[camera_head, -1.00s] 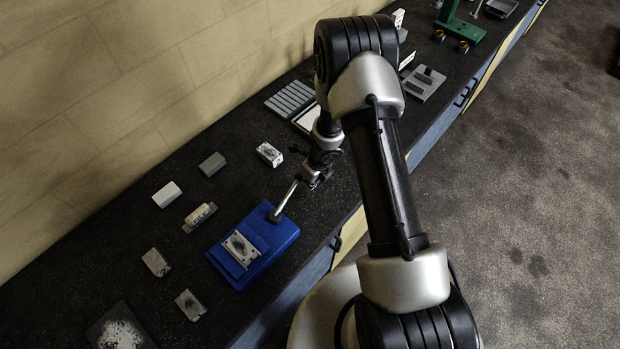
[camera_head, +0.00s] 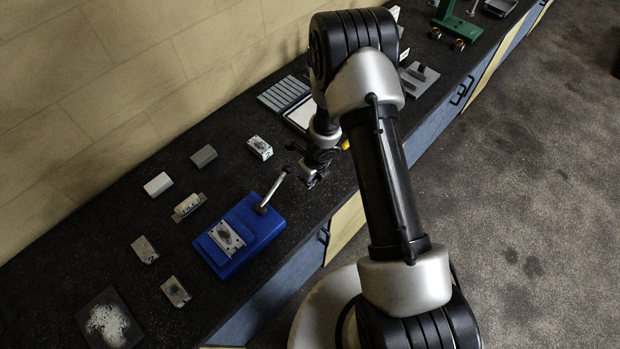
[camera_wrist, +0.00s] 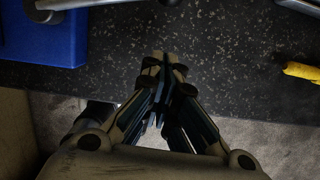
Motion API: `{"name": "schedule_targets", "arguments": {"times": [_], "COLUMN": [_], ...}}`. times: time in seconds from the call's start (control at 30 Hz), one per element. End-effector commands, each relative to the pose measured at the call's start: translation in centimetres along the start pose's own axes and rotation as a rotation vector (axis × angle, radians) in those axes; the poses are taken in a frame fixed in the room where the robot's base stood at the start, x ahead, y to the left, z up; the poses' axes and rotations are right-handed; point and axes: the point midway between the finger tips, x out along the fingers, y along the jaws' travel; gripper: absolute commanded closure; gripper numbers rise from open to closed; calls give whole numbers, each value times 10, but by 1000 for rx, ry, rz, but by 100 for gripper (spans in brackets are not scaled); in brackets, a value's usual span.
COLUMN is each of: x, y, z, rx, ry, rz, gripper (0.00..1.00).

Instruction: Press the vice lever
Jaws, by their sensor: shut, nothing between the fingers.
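The blue vice (camera_head: 262,231) stands on the dark bench with a pale patterned block (camera_head: 228,238) on its top. Its silver lever (camera_head: 273,190) slants up and to the right from the vice's back corner. My gripper (camera_head: 312,182) is to the right of the lever's tip, apart from it in the head view. In the wrist view my gripper (camera_wrist: 163,62) has its fingertips together, with nothing held. There, part of the blue vice (camera_wrist: 45,40) and the lever's lower end (camera_wrist: 43,14) show at the upper left.
Several small blocks, such as a white one (camera_head: 158,184) and a grey one (camera_head: 204,156), lie left of the vice. A yellow item (camera_wrist: 302,72) lies at the right in the wrist view. The bench's front edge is close. A green jack (camera_head: 450,25) stands far back.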

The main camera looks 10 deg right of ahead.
Motion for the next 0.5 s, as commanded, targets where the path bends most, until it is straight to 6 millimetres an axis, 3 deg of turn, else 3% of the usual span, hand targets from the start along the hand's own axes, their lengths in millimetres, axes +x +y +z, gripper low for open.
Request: {"name": "schedule_targets", "arguments": {"times": [0.03, 0.2, 0.5], "x": [-23, -62, -93], "y": [-4, -3, -4], "z": [3, 2, 0], "rx": [3, 2, 4], "ry": [-5, -4, -1], "rz": [-5, -3, -2], "gripper": [100, 100, 100]}}
